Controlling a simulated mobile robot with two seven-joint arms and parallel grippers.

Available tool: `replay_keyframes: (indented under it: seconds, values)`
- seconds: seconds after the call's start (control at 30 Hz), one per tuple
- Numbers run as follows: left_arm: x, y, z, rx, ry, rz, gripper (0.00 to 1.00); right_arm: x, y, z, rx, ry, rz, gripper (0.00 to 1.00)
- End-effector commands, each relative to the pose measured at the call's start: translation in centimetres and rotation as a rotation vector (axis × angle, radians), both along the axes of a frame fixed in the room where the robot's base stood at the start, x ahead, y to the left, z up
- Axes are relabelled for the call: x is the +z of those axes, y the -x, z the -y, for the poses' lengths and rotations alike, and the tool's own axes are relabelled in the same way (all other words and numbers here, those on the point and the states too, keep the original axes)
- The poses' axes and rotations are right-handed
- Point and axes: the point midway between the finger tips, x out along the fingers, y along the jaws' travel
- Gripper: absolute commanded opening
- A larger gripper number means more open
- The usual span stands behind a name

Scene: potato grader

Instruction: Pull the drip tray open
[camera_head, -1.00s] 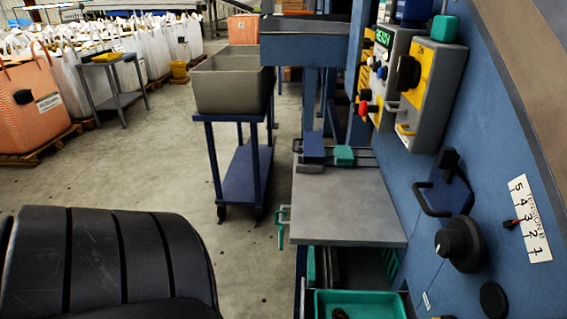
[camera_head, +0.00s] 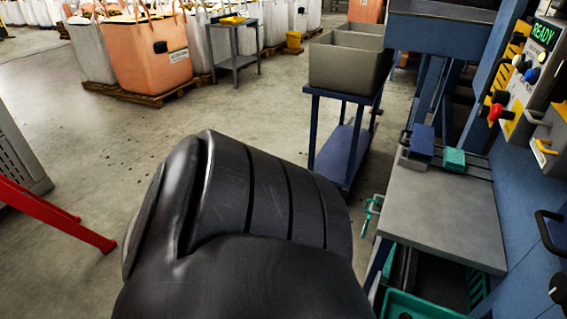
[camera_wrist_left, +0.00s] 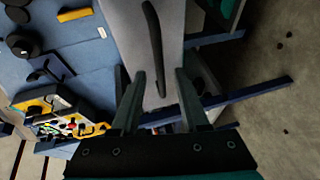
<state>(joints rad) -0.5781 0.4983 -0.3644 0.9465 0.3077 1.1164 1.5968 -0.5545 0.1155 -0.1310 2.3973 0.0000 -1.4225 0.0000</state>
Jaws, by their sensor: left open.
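In the head view a green tray (camera_head: 402,299) shows partly at the bottom edge, under the grey worktop. My left gripper is hidden in the head view, and my right gripper is not seen.
The grey worktop (camera_head: 430,210) juts from the blue machine, beside the control boxes (camera_head: 530,90). A blue cart (camera_head: 343,155) carries grey bins (camera_head: 345,68). A red leg (camera_head: 60,215) stands at the left. Open concrete floor lies between.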

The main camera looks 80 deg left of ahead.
Motion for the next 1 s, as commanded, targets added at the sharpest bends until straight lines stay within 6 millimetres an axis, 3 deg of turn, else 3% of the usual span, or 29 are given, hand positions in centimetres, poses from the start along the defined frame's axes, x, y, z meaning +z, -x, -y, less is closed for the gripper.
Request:
replay_keyframes:
  seconds: [0.2,0.4,0.6,1.0]
  values:
    - [1.0,5.3,-1.4,-0.001,-0.001,-0.005,0.45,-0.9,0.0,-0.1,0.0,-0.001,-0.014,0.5]
    - [1.7,8.9,-2.4,0.001,0.0,-0.004,0.45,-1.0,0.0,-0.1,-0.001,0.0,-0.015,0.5]
    - [2.1,10.5,-2.8,0.0,0.001,0.0,0.45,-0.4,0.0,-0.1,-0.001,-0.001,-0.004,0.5]
    - [2.1,10.7,-2.8,0.0,0.001,0.0,0.45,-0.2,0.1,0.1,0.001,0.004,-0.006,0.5]
